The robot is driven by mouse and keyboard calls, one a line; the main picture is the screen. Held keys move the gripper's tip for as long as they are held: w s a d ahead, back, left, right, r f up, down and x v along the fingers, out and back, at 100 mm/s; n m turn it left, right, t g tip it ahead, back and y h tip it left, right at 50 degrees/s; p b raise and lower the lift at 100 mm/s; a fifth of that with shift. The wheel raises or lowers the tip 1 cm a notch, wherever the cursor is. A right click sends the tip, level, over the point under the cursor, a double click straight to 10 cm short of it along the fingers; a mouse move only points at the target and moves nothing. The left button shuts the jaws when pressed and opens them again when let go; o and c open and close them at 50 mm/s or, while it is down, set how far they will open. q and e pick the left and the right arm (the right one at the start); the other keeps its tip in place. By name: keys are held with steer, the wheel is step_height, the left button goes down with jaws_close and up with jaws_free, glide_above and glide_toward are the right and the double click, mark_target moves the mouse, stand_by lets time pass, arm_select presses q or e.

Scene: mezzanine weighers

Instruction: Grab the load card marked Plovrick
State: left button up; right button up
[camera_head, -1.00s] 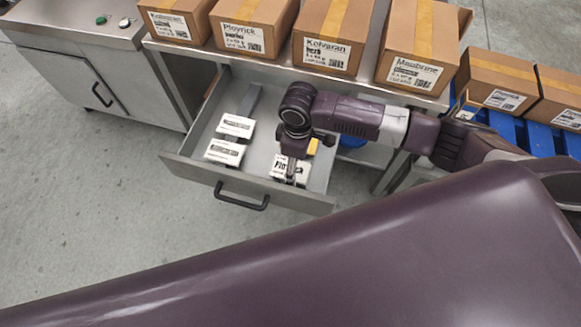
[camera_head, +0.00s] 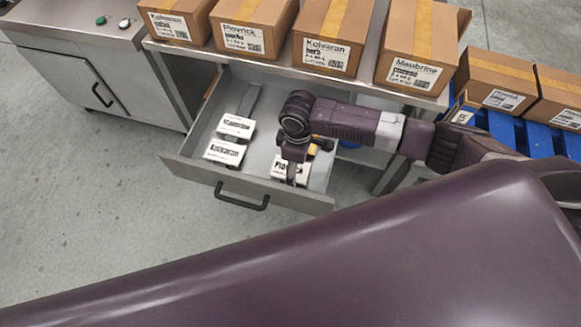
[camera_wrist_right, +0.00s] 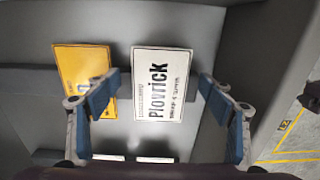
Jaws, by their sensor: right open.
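The white load card marked Plovrick (camera_wrist_right: 159,92) lies in the open drawer. In the right wrist view it sits between the two fingers of my right gripper (camera_wrist_right: 157,98), with a gap at its right side. My right gripper is open above it. In the head view, my right gripper (camera_head: 291,172) is over the drawer's right part and hides much of the same card (camera_head: 303,173). A yellow card (camera_wrist_right: 80,75) lies just left of the Plovrick card, partly behind the left finger. My left gripper is not in view.
The open drawer (camera_head: 190,170) has a front wall with a dark handle (camera_head: 241,196). Two other white cards (camera_head: 235,127) (camera_head: 225,152) lie in its left part. Cardboard boxes (camera_head: 253,28) stand on the table above. Clear floor lies left of the drawer.

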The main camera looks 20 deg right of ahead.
steer(key=c, duration=1.1)
steer(key=shift+o, duration=0.2)
steer(key=shift+s, duration=0.1)
